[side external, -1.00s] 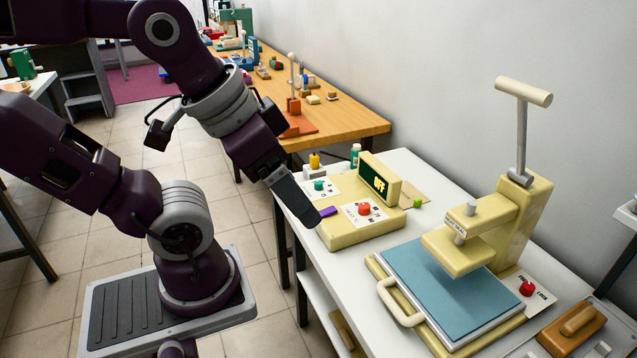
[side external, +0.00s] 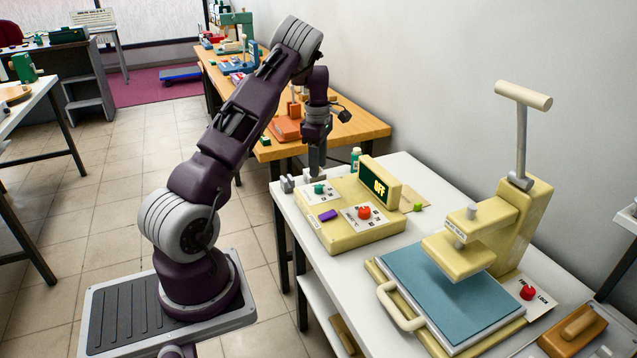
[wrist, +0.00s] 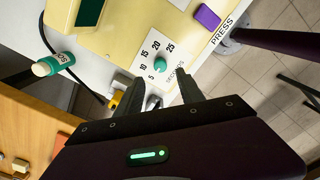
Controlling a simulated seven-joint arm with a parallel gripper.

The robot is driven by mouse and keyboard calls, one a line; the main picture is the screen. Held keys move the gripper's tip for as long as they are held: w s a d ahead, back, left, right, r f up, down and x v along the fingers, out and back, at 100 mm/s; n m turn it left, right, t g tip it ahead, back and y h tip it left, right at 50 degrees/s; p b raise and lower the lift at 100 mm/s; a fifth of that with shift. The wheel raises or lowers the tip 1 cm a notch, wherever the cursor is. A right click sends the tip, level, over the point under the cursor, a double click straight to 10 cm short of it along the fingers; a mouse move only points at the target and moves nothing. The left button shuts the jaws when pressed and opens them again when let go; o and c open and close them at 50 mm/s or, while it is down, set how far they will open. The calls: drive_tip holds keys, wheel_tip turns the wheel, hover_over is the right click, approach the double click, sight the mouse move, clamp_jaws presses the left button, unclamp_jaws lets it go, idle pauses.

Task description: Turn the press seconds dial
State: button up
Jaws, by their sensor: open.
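The press control box (side external: 350,234) is cream-coloured and stands on the white table. Its seconds dial (side external: 319,188) is a green knob on a white plate; in the wrist view the dial (wrist: 160,65) is ringed by numbers from 5 to 25 beside the word SECONDS. My gripper (side external: 317,172) points down at the box's far left end, close to the dial. In the wrist view my gripper (wrist: 153,76) is open and empty, with the dial just beyond its tips and between them in the picture. Contact with the dial is not visible.
A red dial (side external: 364,212), a purple button (side external: 328,215) and a display reading OFF (side external: 378,183) are on the box. A green bottle (side external: 355,157) stands behind it. A yellow item (wrist: 115,101) lies by the left finger. The heat press (side external: 500,225) stands to the right.

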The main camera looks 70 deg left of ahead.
sight(318, 186)
wheel_tip(318, 186, down, 6)
drive_tip(key=shift+f, duration=0.25)
drive_tip(key=shift+c, duration=0.5)
clamp_jaws()
